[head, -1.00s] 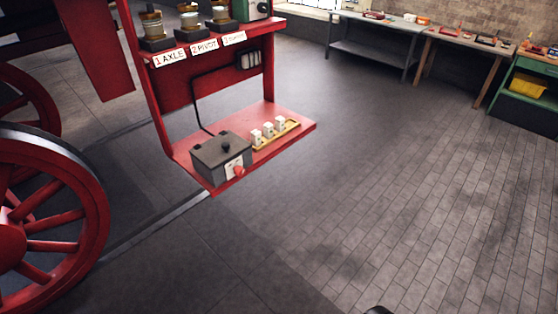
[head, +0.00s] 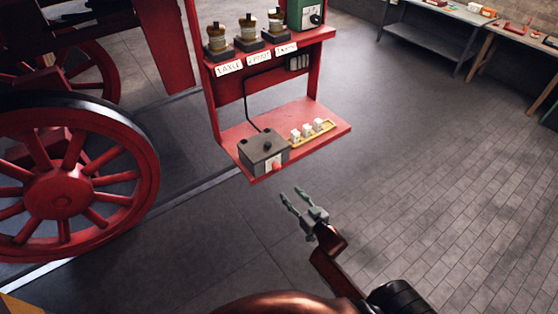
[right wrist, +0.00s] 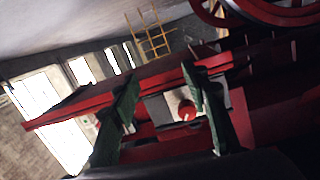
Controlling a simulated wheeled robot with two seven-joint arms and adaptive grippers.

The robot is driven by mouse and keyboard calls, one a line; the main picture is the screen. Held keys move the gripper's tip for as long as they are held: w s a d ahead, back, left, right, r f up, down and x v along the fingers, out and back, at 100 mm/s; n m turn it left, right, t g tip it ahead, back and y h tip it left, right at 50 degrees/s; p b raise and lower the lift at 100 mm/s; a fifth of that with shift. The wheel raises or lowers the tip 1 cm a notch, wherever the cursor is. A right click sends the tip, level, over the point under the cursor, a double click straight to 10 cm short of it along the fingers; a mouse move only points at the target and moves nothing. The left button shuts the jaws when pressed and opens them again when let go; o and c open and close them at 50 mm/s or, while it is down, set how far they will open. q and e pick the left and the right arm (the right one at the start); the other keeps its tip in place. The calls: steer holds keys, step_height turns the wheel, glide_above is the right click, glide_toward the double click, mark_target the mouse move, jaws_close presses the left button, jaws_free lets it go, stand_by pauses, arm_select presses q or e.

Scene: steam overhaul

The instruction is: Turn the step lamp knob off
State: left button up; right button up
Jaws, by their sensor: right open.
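The step lamp box (head: 263,152) is a dark grey box on the lower red shelf in the head view. Its red knob (head: 277,166) is on the front face, at a pale plate. In the right wrist view the red knob (right wrist: 187,111) shows between the two fingers, with the pale plate (right wrist: 177,101) around it. My right gripper (head: 289,197) is open and empty, in front of and below the box, apart from the knob. It also shows in the right wrist view (right wrist: 163,92). My left gripper is not in view.
The lower red shelf (head: 328,131) also holds a yellow tray (head: 325,129) with small white pieces. The upper shelf (head: 315,38) carries oil cups above name labels. A red spoked wheel (head: 62,200) stands at left. Open floor (head: 430,160) lies to the right.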

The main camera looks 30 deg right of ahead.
steer(key=t+p, duration=0.1)
glide_toward(279, 169)
steer(key=w, duration=0.3)
steer(key=shift+y, duration=0.4)
steer(key=w, duration=0.3)
steer(key=w+p, duration=0.1)
steer(key=w, duration=0.2)
steer(key=shift+w+f, duration=0.2)
steer(key=shift+w, duration=0.55)
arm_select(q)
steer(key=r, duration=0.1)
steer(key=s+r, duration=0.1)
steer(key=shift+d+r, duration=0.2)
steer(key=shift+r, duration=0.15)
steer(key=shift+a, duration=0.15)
arm_select(e)
jaws_close()
